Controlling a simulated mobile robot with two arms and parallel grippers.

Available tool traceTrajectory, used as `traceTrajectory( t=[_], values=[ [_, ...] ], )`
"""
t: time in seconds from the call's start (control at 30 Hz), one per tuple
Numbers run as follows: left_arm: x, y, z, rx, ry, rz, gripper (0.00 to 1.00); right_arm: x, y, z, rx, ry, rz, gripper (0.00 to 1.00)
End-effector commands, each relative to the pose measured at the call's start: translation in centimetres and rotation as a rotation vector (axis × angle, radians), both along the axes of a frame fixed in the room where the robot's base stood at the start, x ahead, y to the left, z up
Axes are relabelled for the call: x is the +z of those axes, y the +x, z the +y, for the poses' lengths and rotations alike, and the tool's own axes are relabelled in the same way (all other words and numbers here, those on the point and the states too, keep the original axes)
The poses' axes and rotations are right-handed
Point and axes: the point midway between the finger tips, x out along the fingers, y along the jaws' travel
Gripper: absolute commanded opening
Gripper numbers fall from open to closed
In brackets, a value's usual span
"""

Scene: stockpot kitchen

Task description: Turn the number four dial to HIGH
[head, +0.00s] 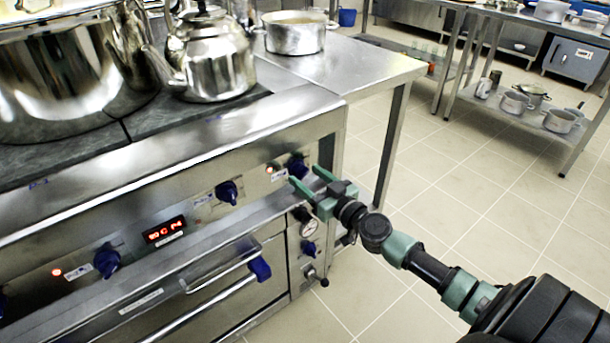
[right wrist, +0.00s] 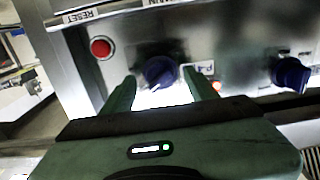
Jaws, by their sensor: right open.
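The rightmost dark blue dial (head: 297,166) on the stove's front panel has a small white label beside it and a lit red lamp nearby. In the right wrist view this dial (right wrist: 161,72) stands between the two green fingers, and the label beside it seems to end in a 4. My right gripper (head: 309,178) is open just in front of the dial; I cannot tell whether the fingers touch it. The dial's exact setting is too small to read. My left gripper is not in view.
Another blue dial (head: 227,192) and a red digital display (head: 164,231) are on the same panel. A gauge (head: 310,228) is below the gripper. A red button (right wrist: 101,48) shows near the panel edge. A kettle (head: 213,62) and a pot (head: 296,36) stand above.

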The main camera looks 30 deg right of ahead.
Motion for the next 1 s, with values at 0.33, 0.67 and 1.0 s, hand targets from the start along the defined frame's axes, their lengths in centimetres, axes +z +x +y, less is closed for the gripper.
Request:
traceTrajectory(
  t=[0.33,0.67,1.0],
  values=[
    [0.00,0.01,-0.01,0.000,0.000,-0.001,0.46,-0.07,1.54,0.18,0.001,0.001,0.001,0.58],
    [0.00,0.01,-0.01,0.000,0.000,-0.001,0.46,-0.08,1.50,0.18,0.001,0.001,0.001,0.06],
    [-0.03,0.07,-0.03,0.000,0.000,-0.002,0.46,-0.04,1.49,0.18,0.000,0.036,0.004,0.00]
  ],
)
